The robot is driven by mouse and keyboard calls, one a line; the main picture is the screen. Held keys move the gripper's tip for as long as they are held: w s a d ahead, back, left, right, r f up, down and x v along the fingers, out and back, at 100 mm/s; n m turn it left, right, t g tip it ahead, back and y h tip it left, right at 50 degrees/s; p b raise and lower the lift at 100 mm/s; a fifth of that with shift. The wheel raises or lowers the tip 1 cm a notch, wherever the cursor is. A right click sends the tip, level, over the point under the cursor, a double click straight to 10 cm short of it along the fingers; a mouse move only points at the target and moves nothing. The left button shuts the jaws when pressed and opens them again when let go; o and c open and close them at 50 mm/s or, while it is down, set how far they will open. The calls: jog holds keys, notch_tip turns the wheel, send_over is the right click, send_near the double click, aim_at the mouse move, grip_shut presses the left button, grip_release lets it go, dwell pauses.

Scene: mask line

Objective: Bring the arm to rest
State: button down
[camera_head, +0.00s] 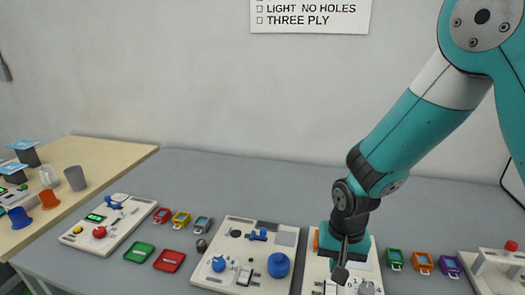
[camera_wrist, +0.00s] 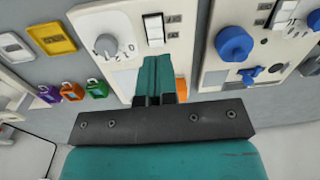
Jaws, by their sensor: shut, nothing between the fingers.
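My gripper (camera_head: 343,262) is at the end of the teal arm, low over a white control panel right of the picture's middle. It also shows in the wrist view (camera_wrist: 157,62), where its two teal fingers are together with nothing between them. The white panel (camera_wrist: 125,28) beneath carries a grey knob (camera_wrist: 106,45) with numbers beside it and a white rocker switch (camera_wrist: 154,30). In the head view my gripper hides part of this panel. I cannot tell whether the fingertips touch it.
A panel with blue knobs (camera_head: 278,265) stands just left, and a panel with a red button (camera_head: 511,246) at right. Small coloured tags (camera_head: 421,262) lie between. A panel with a red knob (camera_head: 99,231) is further left. A wooden table (camera_head: 95,155) stands far left.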

jog(key=s+a+r+n+y, duration=0.1)
jog(key=s+r+n, duration=0.4)
jog(key=s+r, duration=0.4)
jog(key=s+a+r+n+y, duration=0.2)
jog(key=s+r+n, duration=0.3)
jog(key=s+r, duration=0.3)
notch_tip(320, 180, up, 3)
jog(key=shift+s+a+f+y, duration=0.2)
jog(key=shift+s+a+y, duration=0.1)
jog(key=shift+s, duration=0.1)
dwell(0.4)
